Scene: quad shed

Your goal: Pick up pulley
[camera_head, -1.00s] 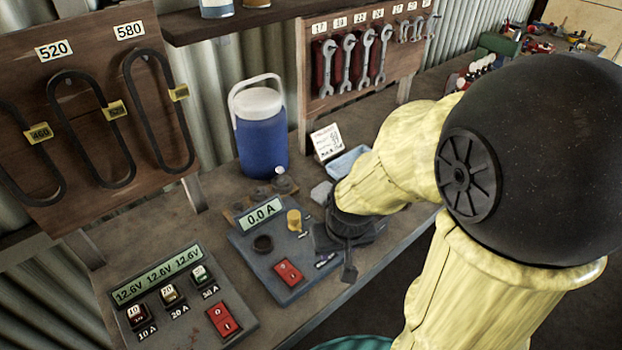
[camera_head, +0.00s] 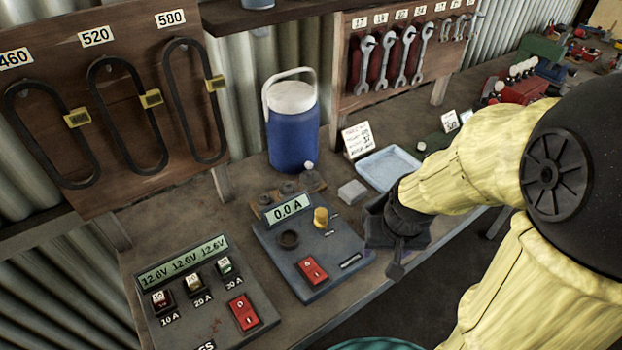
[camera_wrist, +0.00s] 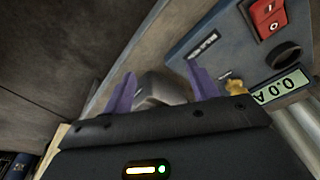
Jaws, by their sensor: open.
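My gripper (camera_head: 395,245) hangs low over the bench, just right of the blue-grey meter panel. In the wrist view its two purple fingers (camera_wrist: 157,84) are apart. A grey object (camera_wrist: 160,90) shows beyond and between them; I cannot tell whether it is the pulley, and no contact is visible. Several small dark grey round pieces (camera_head: 289,188) sit on a wooden holder behind the meter panel. They may include the pulley, but they are too small to identify. My gripper is right of them and nearer the front, clear of them.
The meter panel (camera_head: 325,254) has a yellow knob and red switch. A battery panel (camera_head: 190,318) stands at front left. A blue jug (camera_head: 292,140), a grey block (camera_head: 352,192), a pale blue tray (camera_head: 388,167) and a sign card (camera_head: 358,139) stand behind. Belts (camera_head: 128,117) hang at left.

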